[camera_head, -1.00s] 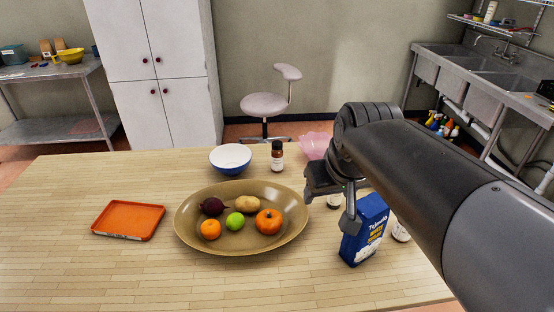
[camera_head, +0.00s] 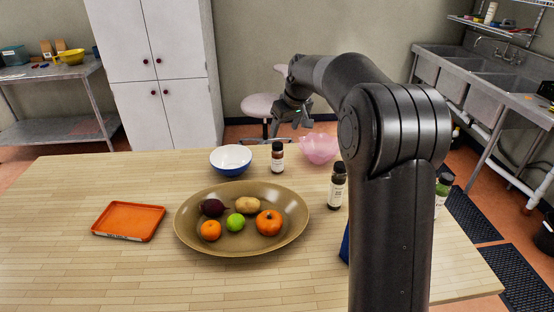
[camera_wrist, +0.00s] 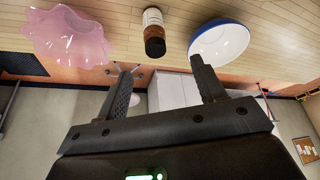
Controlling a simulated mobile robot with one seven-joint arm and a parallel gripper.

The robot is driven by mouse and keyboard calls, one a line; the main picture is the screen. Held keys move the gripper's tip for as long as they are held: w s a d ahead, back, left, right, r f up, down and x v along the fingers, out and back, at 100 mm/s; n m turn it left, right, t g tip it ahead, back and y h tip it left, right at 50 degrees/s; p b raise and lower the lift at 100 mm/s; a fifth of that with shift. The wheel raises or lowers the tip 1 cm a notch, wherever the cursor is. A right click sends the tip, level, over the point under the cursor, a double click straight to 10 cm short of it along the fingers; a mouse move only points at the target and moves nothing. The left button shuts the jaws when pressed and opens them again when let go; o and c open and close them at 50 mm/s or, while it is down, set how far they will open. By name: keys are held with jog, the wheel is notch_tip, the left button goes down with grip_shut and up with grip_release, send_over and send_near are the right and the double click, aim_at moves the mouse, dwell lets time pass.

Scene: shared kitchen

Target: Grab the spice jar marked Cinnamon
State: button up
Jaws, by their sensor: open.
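A small jar (camera_head: 277,157) with a black cap, white label and reddish-brown contents stands upright near the table's far edge. In the wrist view, this jar (camera_wrist: 153,32) appears inverted, just beyond the gap between my fingers. A second, dark jar (camera_head: 337,187) stands at the right, beside my arm. I cannot read any label. My gripper (camera_head: 292,112) is raised near the far edge, slightly right of the first jar, open and empty. Its fingers (camera_wrist: 161,72) are apart in the wrist view.
A blue-and-white bowl (camera_head: 230,158) and a pink scalloped bowl (camera_head: 319,148) flank the first jar. A large brown dish (camera_head: 190,222) of produce sits mid-table. An orange tray (camera_head: 128,220) lies left. A blue box (camera_head: 344,245) is mostly hidden by my arm. The front left is clear.

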aim_at(279, 144)
jog(key=shift+n, duration=0.3)
jog(key=w+f, duration=0.1)
jog(key=f, duration=0.1)
jog(key=w+a+f, duration=0.1)
jog(key=w+f, duration=0.1)
jog(key=f, duration=0.1)
jog(key=w+f, duration=0.2)
jog(key=shift+a+f, duration=0.25)
jog(key=shift+y, duration=0.3)
jog(key=x, duration=0.5)
jog(key=shift+s+d+f, duration=0.15)
jog(key=shift+d+f, duration=0.05)
jog(key=shift+f, duration=0.25)
jog(key=shift+c, duration=0.2)
jog(key=c, duration=1.1)
